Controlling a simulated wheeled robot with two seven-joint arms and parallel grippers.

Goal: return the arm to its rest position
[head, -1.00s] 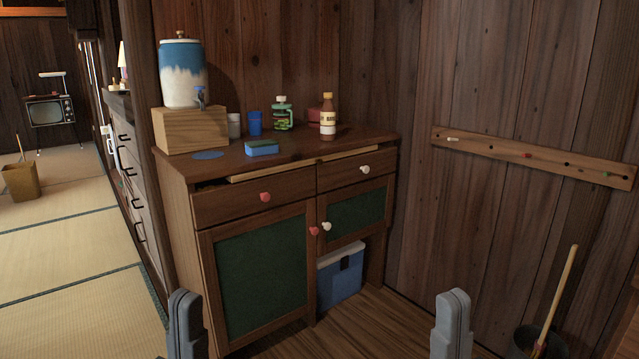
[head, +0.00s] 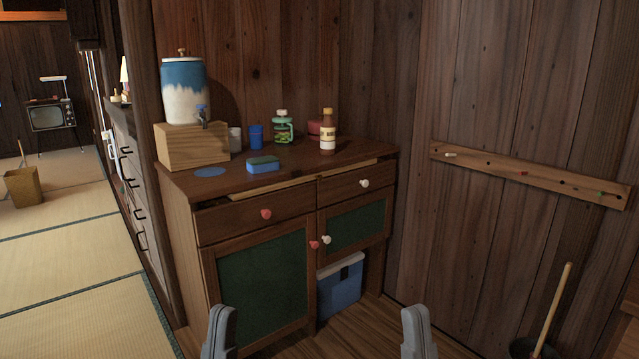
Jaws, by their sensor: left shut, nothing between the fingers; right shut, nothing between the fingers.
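My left gripper (head: 219,332) shows at the bottom edge of the head view, in front of the cabinet's large green door. It is grey, upright, shut and empty. My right gripper (head: 418,332) shows at the bottom edge to the right of the blue-and-white box, in front of the wooden floor. It is also shut and empty. Both grippers appear apart from the cabinet (head: 255,219). The rest of both arms is out of the picture.
The cabinet top bears a water dispenser (head: 186,92) on a wooden block, a sponge (head: 262,165), a blue cup (head: 256,136) and bottles. A blue-and-white box (head: 340,287) stands beneath. A bucket (head: 528,347) is at lower right.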

